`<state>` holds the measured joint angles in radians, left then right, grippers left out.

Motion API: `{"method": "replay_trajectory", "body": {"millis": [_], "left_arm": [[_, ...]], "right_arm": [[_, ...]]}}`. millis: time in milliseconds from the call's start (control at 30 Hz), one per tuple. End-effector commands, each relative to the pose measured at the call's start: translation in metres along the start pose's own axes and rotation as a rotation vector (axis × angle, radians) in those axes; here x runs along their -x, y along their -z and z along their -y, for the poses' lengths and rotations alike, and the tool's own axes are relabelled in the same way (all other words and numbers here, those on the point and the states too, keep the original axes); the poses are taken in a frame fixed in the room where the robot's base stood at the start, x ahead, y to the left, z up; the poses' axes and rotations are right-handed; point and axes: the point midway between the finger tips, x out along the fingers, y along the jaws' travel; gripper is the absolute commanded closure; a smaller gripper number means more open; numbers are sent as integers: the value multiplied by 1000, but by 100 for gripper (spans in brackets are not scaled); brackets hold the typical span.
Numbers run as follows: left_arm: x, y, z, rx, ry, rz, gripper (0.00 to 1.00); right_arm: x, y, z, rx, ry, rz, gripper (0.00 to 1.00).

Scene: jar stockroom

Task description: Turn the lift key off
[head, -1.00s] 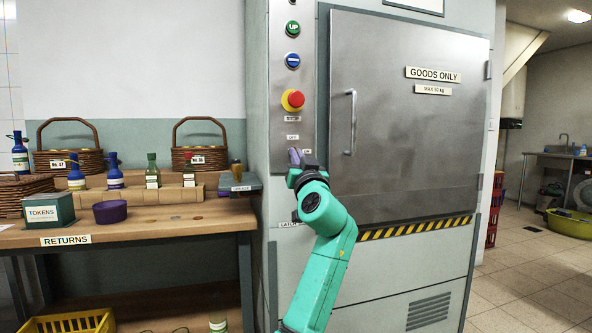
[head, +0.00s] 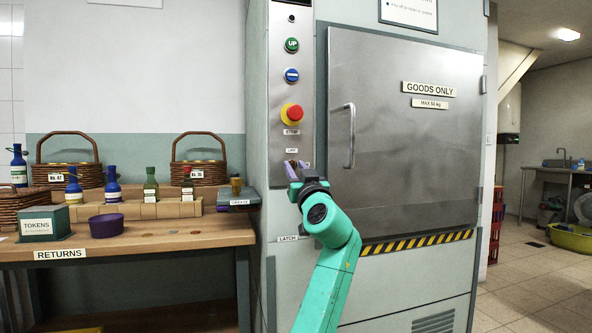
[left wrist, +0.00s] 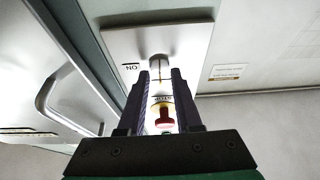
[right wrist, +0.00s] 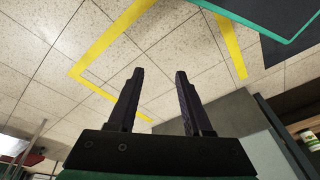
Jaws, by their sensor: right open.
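The lift key switch (left wrist: 160,65) is on the steel control panel (head: 279,120), seen upside down in the left wrist view. A thin key part stands out from its round barrel, upright in that picture. An ON label (left wrist: 131,67) is beside it. My left gripper (left wrist: 161,80) has one finger on each side of the key, with a visible gap; contact is not clear. In the head view my left gripper (head: 296,169) is just below the LIFT label (head: 291,150) and hides the key. My right gripper (right wrist: 158,76) is open and empty, away from the panel.
The red stop button (head: 292,115) is above the key, with blue (head: 292,75) and green UP (head: 292,45) buttons higher. The lift door handle (head: 349,136) is close on the right. A returns bench (head: 150,238) with bottles and baskets stands left.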

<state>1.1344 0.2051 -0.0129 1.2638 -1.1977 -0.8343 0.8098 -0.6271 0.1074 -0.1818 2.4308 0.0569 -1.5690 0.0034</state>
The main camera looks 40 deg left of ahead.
Motion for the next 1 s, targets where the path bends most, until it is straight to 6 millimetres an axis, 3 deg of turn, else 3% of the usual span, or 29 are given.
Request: {"method": "replay_trajectory", "body": {"millis": [200,333,467,800,1000], "left_arm": [[1,0,0,-1,0,0,67],[12,-1,-1,0,-1,-1,67],[39,-3,-1,1,-3,0,67],[130,-2,-1,1,-3,2,67],[146,-1,0,-1,0,1,67]], "right_arm": [[0,0,0,0,0,0,50],[-3,3,1,1,3,-17,50],[-16,7,7,14,20,-55,50],[-37,23,23,32,62,-170,50],[-40,26,26,34,70,-190,50]]}}
